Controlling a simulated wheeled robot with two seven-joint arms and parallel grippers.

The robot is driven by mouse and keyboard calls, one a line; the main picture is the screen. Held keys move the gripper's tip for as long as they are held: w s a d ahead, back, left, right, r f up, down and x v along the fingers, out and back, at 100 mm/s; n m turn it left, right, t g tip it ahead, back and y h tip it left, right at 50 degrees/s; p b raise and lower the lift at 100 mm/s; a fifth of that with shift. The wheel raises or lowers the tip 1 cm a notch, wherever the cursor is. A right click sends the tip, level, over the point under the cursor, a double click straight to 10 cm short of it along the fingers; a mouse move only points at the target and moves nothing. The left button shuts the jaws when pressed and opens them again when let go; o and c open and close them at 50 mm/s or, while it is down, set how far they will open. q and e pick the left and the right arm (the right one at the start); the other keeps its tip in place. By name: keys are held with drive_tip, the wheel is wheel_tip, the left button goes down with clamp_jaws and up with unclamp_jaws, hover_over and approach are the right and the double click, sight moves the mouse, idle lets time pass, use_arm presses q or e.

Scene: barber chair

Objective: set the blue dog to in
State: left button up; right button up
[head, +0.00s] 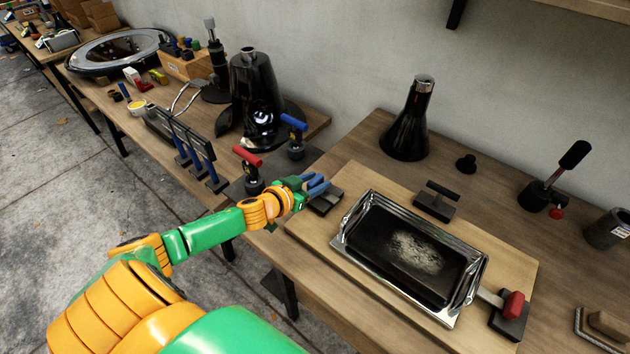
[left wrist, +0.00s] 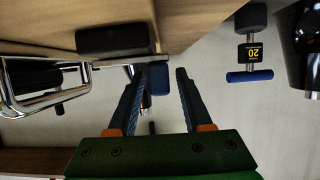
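The blue dog's dark base (head: 326,203) sits on the wooden board at the left end of the metal tray (head: 345,232). Its top is largely hidden by my left gripper (head: 317,186) in the head view. In the left wrist view a small dark blue block (left wrist: 159,83), apparently its knob, shows between the fingertips, nearer the left finger. My left gripper (left wrist: 163,72) is open there, with a gap between its blue fingers. I cannot tell whether a finger touches the knob. My right gripper is not in view.
A red-handled dog (head: 513,304) and a black-handled dog (head: 437,200) stand by the tray. A red T-handle (head: 247,156) and a blue T-handle (head: 293,122) stand left of the board. A black flask shape (head: 407,130) stands behind.

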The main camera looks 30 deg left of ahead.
use_arm(q)
clamp_jaws()
idle(1.2)
